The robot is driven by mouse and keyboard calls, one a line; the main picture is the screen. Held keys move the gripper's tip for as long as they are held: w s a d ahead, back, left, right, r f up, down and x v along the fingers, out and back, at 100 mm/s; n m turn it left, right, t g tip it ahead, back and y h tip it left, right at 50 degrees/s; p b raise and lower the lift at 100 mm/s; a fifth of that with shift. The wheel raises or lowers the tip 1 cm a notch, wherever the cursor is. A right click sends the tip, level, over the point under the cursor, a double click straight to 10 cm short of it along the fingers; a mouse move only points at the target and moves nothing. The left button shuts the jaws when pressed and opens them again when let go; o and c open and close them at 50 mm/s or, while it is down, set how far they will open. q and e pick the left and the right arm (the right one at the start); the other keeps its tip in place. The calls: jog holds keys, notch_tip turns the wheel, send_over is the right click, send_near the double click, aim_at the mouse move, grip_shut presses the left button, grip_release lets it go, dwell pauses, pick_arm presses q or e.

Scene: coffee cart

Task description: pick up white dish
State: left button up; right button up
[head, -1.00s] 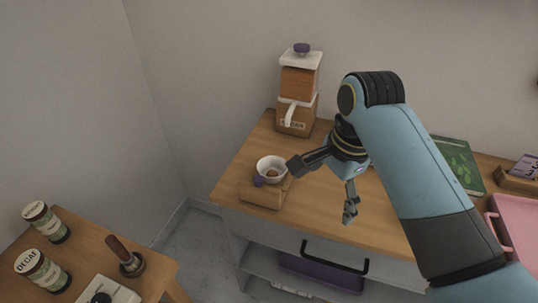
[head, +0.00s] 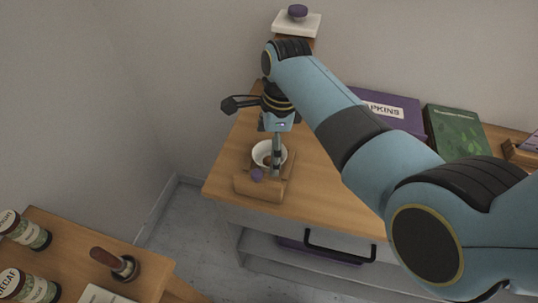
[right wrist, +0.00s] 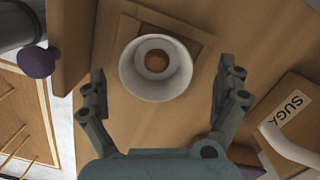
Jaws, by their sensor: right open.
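The white dish (head: 257,151) is a small round bowl with something brown inside, standing on a wooden drawer-like piece with a purple knob (head: 257,174) at the counter's left end. In the right wrist view the dish (right wrist: 132,78) shows from above, between the two finger lines and apart from both fingers. My right gripper (head: 253,138) is open and empty above the dish; one finger hides part of the dish's right side in the head view. It also shows in the right wrist view (right wrist: 160,78). My left gripper is not in view.
A wooden box with a SUGA label (right wrist: 285,105) and white handle stands close right of my gripper in the right wrist view. A purple napkins box (head: 400,112) and green book (head: 455,132) lie farther right. Jars (head: 25,232) stand on the lower-left table.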

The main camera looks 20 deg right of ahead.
jog(key=shift+s+a+f, duration=0.1)
jog(key=shift+s+f, duration=0.1)
jog(key=shift+f, duration=0.85)
jog(key=shift+w, duration=0.1)
jog(key=shift+c, duration=1.2)
jog(key=c, duration=0.9)
jog(key=shift+c, duration=0.5)
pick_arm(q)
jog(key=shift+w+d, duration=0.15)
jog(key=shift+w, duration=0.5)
